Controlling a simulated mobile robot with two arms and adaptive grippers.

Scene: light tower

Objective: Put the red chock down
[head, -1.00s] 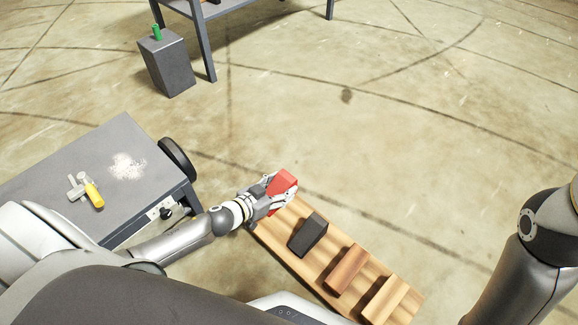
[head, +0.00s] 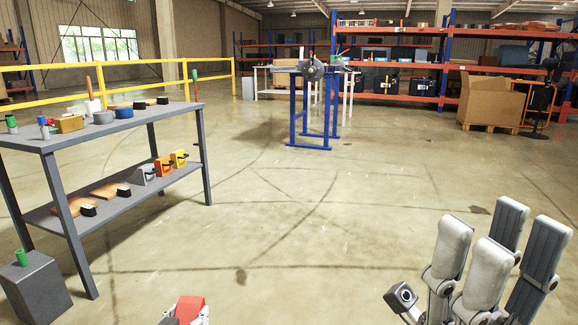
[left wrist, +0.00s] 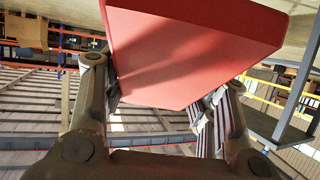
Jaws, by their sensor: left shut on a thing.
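The red chock (head: 190,307) shows at the bottom edge of the head view, held in my left gripper (head: 185,318), which is mostly cut off there. In the left wrist view the chock (left wrist: 190,55) fills the upper middle, a flat red face between the two fingers of the gripper (left wrist: 160,100). The gripper is shut on it. What lies below the chock is out of view. My right gripper (head: 490,255) is raised at the lower right of the head view, its fingers extended and apart, with nothing between them.
A grey two-level workbench (head: 130,120) with tools, tapes and several chock-like blocks stands at the left. A grey box (head: 35,290) with a green item is beside its leg. A blue stand (head: 320,110) is further back. Open concrete floor (head: 290,220) lies between.

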